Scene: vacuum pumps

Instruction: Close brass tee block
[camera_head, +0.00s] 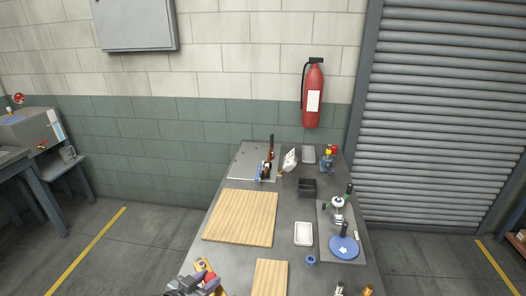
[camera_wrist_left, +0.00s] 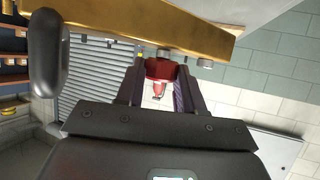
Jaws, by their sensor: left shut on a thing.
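The brass tee block (camera_head: 201,265) is at the bottom edge of the head view, left of the table's near end and partly hidden by my left gripper (camera_head: 206,283). In the left wrist view the brass block (camera_wrist_left: 140,25) spans the top as a long gold bar, with small grey fittings on its underside. A red knob (camera_wrist_left: 161,70) sits below the bar between my left fingers, which are shut on it. The knob also shows red in the head view (camera_head: 210,277). My right gripper is out of view.
Two wooden boards (camera_head: 240,218) (camera_head: 271,278) lie on the grey table. A white tray (camera_head: 303,233), a black bin (camera_head: 307,188) and a grey plate with a blue disc (camera_head: 343,247) stand to the right. A metal sheet with tools (camera_head: 247,161) lies at the back.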

